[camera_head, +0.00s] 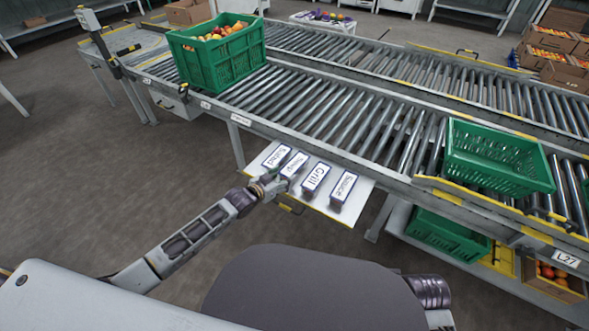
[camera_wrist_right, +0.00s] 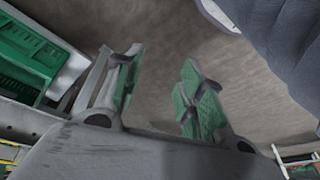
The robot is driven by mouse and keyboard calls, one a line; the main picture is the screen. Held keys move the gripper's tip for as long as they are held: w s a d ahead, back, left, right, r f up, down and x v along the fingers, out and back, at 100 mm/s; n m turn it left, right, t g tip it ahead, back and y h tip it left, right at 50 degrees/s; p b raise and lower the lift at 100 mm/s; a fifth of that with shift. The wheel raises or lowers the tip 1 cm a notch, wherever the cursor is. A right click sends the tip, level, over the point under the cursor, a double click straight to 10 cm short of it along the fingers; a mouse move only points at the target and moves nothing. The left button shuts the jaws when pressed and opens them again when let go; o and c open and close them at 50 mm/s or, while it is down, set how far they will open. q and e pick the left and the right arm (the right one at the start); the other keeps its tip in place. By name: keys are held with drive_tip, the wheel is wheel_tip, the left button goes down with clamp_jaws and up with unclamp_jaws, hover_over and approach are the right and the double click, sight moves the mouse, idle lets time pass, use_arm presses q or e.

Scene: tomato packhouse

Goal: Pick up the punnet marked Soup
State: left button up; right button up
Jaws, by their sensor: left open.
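The punnet marked Soup (camera_head: 295,164) stands on a small white shelf (camera_head: 362,186) at the conveyor's near side, second from the left in a row of punnets with white labels. My left gripper (camera_head: 282,184) is at the near end of the Soup punnet, open; its fingers are small in view, and I cannot tell whether they touch it. My right gripper (camera_wrist_right: 161,60) is open and empty over bare floor in the right wrist view.
The Salad punnet (camera_head: 277,158) is close on the left. The Grill (camera_head: 315,178) and Sauce (camera_head: 343,189) punnets stand to the right. A green crate of tomatoes (camera_head: 205,66) and an empty green crate (camera_head: 495,165) sit on the roller conveyor (camera_head: 330,110).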

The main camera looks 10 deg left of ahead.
use_arm(q)
drive_tip(key=c, duration=0.7)
drive_tip(key=shift+c, duration=0.2)
drive_tip(key=shift+r, duration=0.15)
